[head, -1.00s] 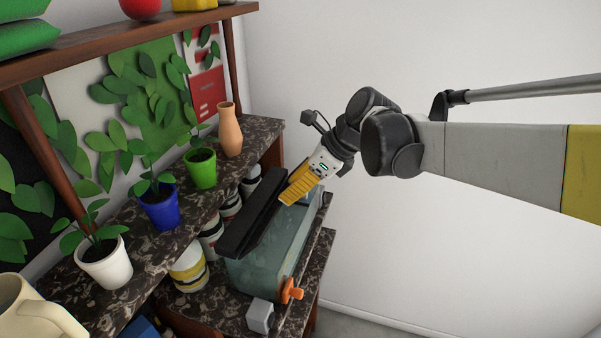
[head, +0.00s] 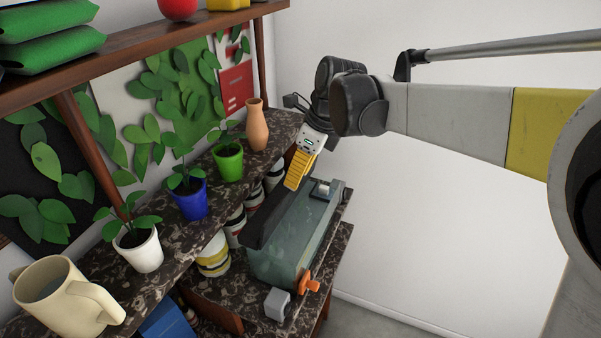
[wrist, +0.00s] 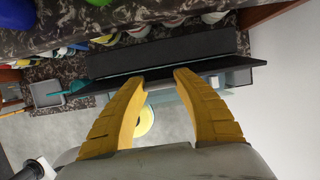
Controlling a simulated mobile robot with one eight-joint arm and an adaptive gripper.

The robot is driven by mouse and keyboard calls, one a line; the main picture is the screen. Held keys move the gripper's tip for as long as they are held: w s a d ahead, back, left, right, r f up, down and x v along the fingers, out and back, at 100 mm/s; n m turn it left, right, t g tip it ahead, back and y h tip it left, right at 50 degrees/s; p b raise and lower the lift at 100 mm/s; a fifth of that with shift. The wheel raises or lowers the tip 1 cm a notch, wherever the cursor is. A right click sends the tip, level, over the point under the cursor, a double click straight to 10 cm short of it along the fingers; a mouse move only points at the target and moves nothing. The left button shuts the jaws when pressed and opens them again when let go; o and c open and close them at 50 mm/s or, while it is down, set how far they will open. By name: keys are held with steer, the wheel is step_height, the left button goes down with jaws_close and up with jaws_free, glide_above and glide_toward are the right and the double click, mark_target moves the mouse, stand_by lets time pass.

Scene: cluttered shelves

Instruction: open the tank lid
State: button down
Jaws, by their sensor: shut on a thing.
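The glass tank (head: 290,250) stands on the lower marble shelf. Its black lid (head: 262,222) lies along the tank's left side in the head view and looks tilted up, with the tank's top showing to its right. My gripper (head: 291,187) is at the lid's upper edge, its yellow fingers pointing down. In the wrist view the fingertips of my gripper (wrist: 160,73) meet the front edge of the black lid (wrist: 210,66), shut on it with a gap between the fingers. The fingers hide part of the lid and tank there.
Potted plants, including a green pot (head: 229,163), a clay vase (head: 257,126) and a cream jug (head: 62,298) stand on the upper marble shelf. Striped jars (head: 213,256) sit behind the tank. A grey box (head: 277,303) and orange valve (head: 309,285) are in front. The right side is open.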

steer(key=c, duration=0.9)
jaws_free()
steer(key=shift+a, duration=0.15)
steer(key=shift+o, duration=0.2)
steer(key=v, duration=1.2)
steer(key=s+d+f+n+t+h+b, duration=0.1)
steer(key=s+d+f+n+t+b, duration=0.1)
steer(key=s+d+f+n+b, duration=0.4)
steer(key=s+d+f+n+t+h+b, duration=0.1)
steer(key=s+d+f+n+b, duration=0.6)
steer(key=f, duration=0.8)
steer(key=s+d+f+n+t+h+b, duration=0.1)
steer(key=s+d+f+n+t+b, duration=0.2)
steer(key=s+d+f+n+b, duration=0.3)
step_height(320, 180, down, 5)
steer(key=d+n, duration=0.1)
steer(key=n, duration=0.2)
steer(key=shift+s+d+h, duration=0.2)
steer(key=shift+s+h, duration=0.1)
